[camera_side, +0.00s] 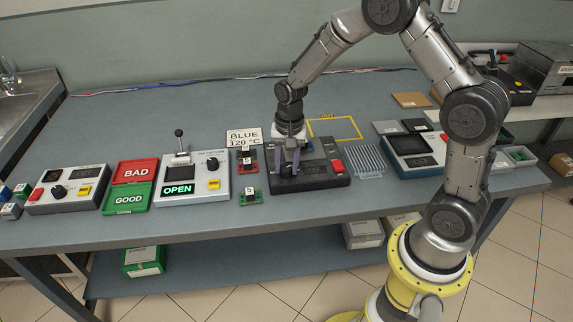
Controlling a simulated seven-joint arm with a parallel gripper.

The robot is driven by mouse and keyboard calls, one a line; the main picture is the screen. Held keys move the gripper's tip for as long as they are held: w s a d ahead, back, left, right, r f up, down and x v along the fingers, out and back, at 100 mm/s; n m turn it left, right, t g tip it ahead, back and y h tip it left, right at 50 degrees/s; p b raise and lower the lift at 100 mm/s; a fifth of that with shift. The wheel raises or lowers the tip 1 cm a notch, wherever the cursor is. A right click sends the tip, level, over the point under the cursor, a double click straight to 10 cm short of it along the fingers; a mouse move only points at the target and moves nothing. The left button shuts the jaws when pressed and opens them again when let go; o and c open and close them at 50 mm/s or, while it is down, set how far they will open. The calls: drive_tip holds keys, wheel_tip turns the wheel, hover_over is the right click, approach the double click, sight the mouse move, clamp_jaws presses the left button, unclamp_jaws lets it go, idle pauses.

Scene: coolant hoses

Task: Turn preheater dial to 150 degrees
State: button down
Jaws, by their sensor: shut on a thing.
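The preheater appears to be the black box (312,182) at the middle of the bench, with a dark display and a red button (338,166) on its right side. My gripper (289,168) points straight down over the left part of this box. Its fingers are shut on what seems to be the preheater dial. The dial is hidden by the fingers, so its angle cannot be read. The display is too small to read. A white sign (243,138) behind and left of the box reads "BLUE 120 °C".
Left of the box lie small red and green circuit boards (250,197) and a white unit (192,182) showing "OPEN". Red BAD (136,171) and green GOOD (128,199) trays stand further left. A ribbed grey rack (367,162) sits close on the right.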

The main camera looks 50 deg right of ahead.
sight(289, 167)
drive_tip(key=shift+c, duration=2.3)
unclamp_jaws()
drive_tip(key=shift+r, duration=0.1)
wheel_tip(289, 167, up, 14)
drive_tip(key=shift+s+d, duration=0.15)
drive_tip(key=shift+s, duration=0.1)
